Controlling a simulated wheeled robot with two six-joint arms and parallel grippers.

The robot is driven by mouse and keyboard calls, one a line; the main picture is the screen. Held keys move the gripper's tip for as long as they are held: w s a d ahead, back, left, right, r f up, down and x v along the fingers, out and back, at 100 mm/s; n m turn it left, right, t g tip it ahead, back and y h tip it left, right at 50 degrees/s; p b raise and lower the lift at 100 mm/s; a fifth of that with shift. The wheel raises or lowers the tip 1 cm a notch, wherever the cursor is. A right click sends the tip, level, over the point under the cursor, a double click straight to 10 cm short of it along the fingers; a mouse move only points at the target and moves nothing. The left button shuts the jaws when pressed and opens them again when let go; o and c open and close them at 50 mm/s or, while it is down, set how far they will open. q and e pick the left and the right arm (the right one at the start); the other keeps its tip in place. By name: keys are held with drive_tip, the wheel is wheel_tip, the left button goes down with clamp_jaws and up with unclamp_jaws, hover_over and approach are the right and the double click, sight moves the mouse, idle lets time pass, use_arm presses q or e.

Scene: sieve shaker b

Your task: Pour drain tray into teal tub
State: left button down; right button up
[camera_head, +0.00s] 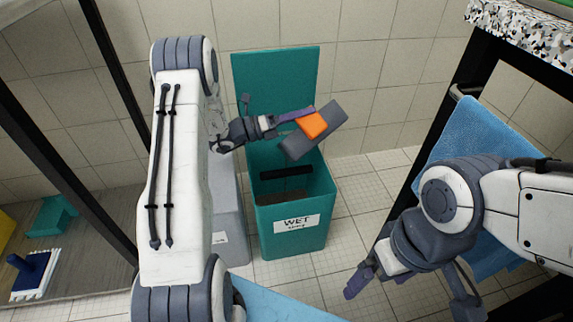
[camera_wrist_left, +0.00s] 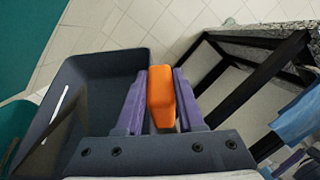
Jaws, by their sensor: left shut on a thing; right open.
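The drain tray (camera_head: 315,140) is dark grey with an orange handle (camera_head: 312,125). My left gripper (camera_head: 300,117) is shut on the handle and holds the tray tilted above the open teal tub (camera_head: 290,222). The left wrist view shows the orange handle (camera_wrist_left: 161,97) between the purple fingers, with the tray (camera_wrist_left: 100,67) beside them. A thin pale strip and a dark brownish patch show within the tray's outline; I cannot tell what they are. The tub has a "WET" label and a raised lid; its inside is partly visible. My right gripper (camera_head: 410,288) is open and empty, lower right.
A grey bin (camera_head: 228,215) stands left of the tub, partly behind my left arm. A blue cloth (camera_head: 480,135) hangs on a black-framed table at the right. A blue brush (camera_head: 35,270) lies at the lower left. Tiled floor is clear right of the tub.

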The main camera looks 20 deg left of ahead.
use_arm(q)
drive_tip(key=shift+a+r+n+t+h+b, duration=0.15)
drive_tip(key=shift+n+t+h+b, duration=0.2)
drive_tip(key=shift+n+b, duration=0.55)
idle(0.8)
drive_tip(key=shift+w+a+f+n+t+b, duration=0.15)
drive_tip(key=shift+f+n+t+b, duration=0.65)
drive_tip(key=shift+b, duration=0.55)
drive_tip(key=shift+a+r+n+p, duration=0.1)
drive_tip(key=shift+r+n+p, duration=0.15)
drive_tip(key=shift+n+p, duration=0.05)
drive_tip(key=shift+w+a+n+t+p, duration=0.15)
drive_tip(key=shift+a+n+t+p, duration=0.45)
drive_tip(key=shift+n+p, duration=0.3)
drive_tip(key=shift+a+r+n+t+p, duration=0.1)
drive_tip(key=shift+a+n+t+p, duration=0.1)
drive_tip(key=shift+n+t+p, duration=0.65)
idle(0.7)
drive_tip(key=shift+w+a+f+n+t+y+p, duration=0.1)
drive_tip(key=shift+f+n+t+y+p, duration=0.3)
drive_tip(key=shift+n, duration=0.55)
drive_tip(key=shift+f+n+b, duration=0.15)
drive_tip(key=shift+n+b, duration=0.15)
drive_tip(key=shift+b, duration=0.1)
drive_tip(key=shift+a+f+n+t+y+b, duration=0.1)
drive_tip(key=shift+f+n+t+y+b, duration=0.15)
drive_tip(key=shift+n+t+b, duration=0.15)
